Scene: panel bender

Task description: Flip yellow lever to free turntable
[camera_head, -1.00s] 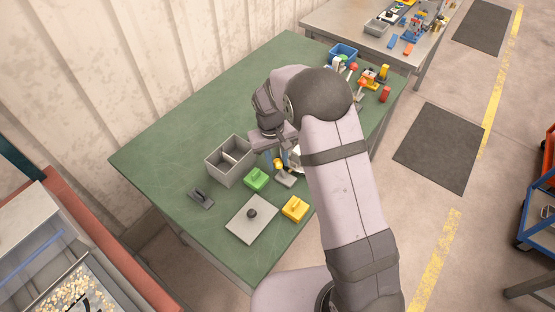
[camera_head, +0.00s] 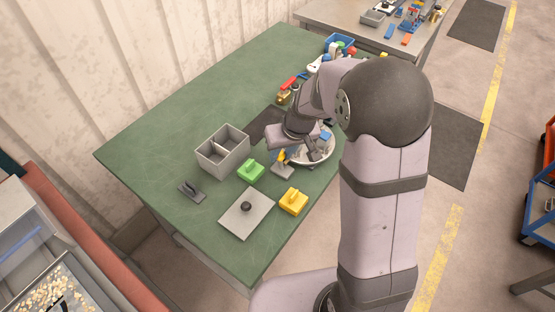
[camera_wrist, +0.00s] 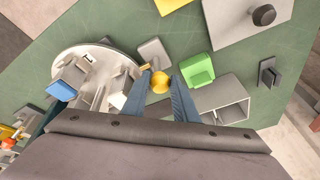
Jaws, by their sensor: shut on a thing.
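The yellow lever (camera_wrist: 159,82) has a rounded knob and stands at the edge of the round turntable (camera_wrist: 97,60). My gripper (camera_wrist: 160,80) has its two blue-grey fingers on either side of the yellow knob and is shut on it. In the head view, the lever (camera_head: 282,156) shows as a small yellow bit below my gripper (camera_head: 279,157), beside a grey block (camera_head: 283,172). The turntable (camera_head: 325,154) is partly hidden behind my gripper and wrist. It carries a clamp-like fixture and a blue piece (camera_wrist: 61,90).
A grey divided bin (camera_head: 224,158) stands left of the lever. A green block (camera_head: 250,170), a yellow block (camera_head: 293,201), a grey plate with a black knob (camera_head: 246,214) and a dark handled piece (camera_head: 192,190) lie nearby. The green table's left part is clear.

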